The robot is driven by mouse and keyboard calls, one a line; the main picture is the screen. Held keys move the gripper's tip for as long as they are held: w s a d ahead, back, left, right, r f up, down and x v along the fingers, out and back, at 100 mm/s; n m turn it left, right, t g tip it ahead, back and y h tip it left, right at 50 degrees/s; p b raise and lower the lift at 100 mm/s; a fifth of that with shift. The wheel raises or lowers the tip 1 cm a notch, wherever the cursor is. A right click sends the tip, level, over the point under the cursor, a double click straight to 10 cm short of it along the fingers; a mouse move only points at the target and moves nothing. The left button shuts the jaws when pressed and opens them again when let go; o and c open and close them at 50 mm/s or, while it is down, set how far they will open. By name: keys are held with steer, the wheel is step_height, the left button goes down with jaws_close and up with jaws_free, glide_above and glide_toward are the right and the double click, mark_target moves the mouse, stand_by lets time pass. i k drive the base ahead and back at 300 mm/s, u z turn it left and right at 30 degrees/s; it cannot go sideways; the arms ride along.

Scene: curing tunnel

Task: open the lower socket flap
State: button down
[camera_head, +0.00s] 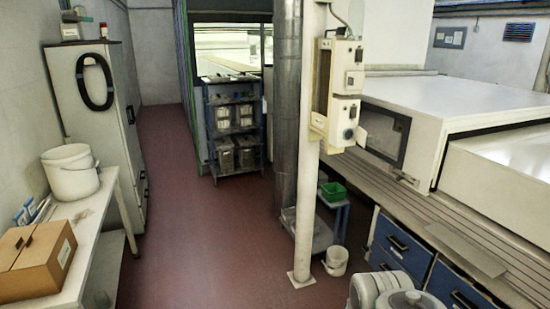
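An electrical box (337,92) is fixed to a white post (307,200) right of centre. On its right-hand part, two pale socket covers sit one above the other. The upper cover (354,82) and the lower cover (346,111) both look shut, but they are too small to be sure. A small dark bluish round part (348,134) shows below the lower cover. My gripper is not in view.
A large white cabinet with a dark-framed window (383,130) stands close right of the box. The red floor (205,235) is clear left of the post.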

mark_target(362, 139)
steer(key=u, duration=3.8)
steer(key=i, duration=0.1)
steer(key=z, duration=2.8)
steer(key=i, duration=0.95)
steer(key=z, duration=0.9)
steer(key=i, duration=0.75)
steer(key=z, duration=0.95)
steer(key=i, duration=0.2)
steer(key=z, duration=0.3)
